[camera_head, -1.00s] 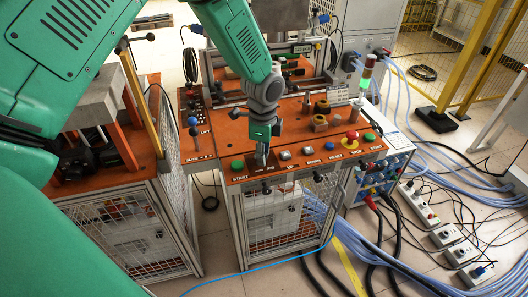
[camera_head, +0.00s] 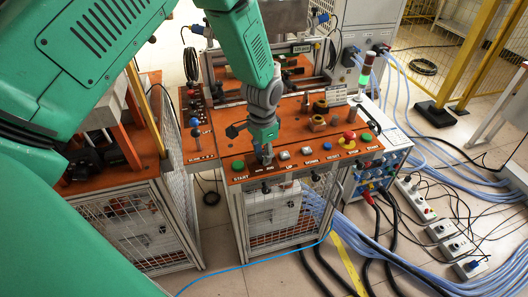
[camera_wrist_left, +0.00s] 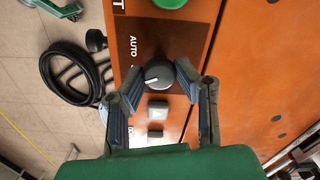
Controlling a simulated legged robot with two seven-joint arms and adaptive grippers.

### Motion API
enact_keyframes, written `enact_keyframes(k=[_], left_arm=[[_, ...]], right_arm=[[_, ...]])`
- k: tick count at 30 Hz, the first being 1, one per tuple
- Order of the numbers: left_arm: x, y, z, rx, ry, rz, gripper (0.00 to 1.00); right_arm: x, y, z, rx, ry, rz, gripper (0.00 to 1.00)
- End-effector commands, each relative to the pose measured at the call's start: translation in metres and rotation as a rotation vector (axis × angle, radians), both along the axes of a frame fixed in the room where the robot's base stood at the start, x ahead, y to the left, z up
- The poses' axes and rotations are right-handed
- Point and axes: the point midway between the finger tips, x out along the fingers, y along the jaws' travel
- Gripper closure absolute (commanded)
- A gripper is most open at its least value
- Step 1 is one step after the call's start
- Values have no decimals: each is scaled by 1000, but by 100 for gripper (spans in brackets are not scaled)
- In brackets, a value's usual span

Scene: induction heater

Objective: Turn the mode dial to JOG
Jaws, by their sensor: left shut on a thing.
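The mode dial (camera_wrist_left: 158,75) is a round dark knob with a white pointer line. In the left wrist view it sits on a dark label plate (camera_wrist_left: 180,38), and its line points toward the left of the picture, below the AUTO print (camera_wrist_left: 133,47). My left gripper (camera_head: 266,157) reaches down to the front row of the orange panel. Its two fingers (camera_wrist_left: 158,77) are closed on opposite sides of the dial. The JOG print cannot be read and may be behind a finger. In the head view the gripper hides the dial. My right gripper is not in view.
A green START button (camera_head: 238,165) is left of the gripper, and a grey button (camera_head: 285,155) is right of it. A red emergency knob (camera_head: 349,137) stands farther right. A blue-topped lever (camera_head: 194,123) rises at the left. Cables (camera_head: 430,160) lie on the floor.

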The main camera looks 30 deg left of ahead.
Motion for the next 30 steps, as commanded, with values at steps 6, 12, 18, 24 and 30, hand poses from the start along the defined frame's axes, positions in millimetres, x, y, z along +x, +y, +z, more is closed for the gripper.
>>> enact_keyframes(k=[6,12,18,24,30], left_arm=[[-1,1,0,2,3,80,100],[-2,1,-1,1,5,108,100],[-2,1,-1,1,6,111,100],[-2,1,-1,1,7,111,66],[-1,0,-1,1,4,109,52]], right_arm=[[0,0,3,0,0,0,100],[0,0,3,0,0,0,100],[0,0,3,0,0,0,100],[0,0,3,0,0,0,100],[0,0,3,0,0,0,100]])
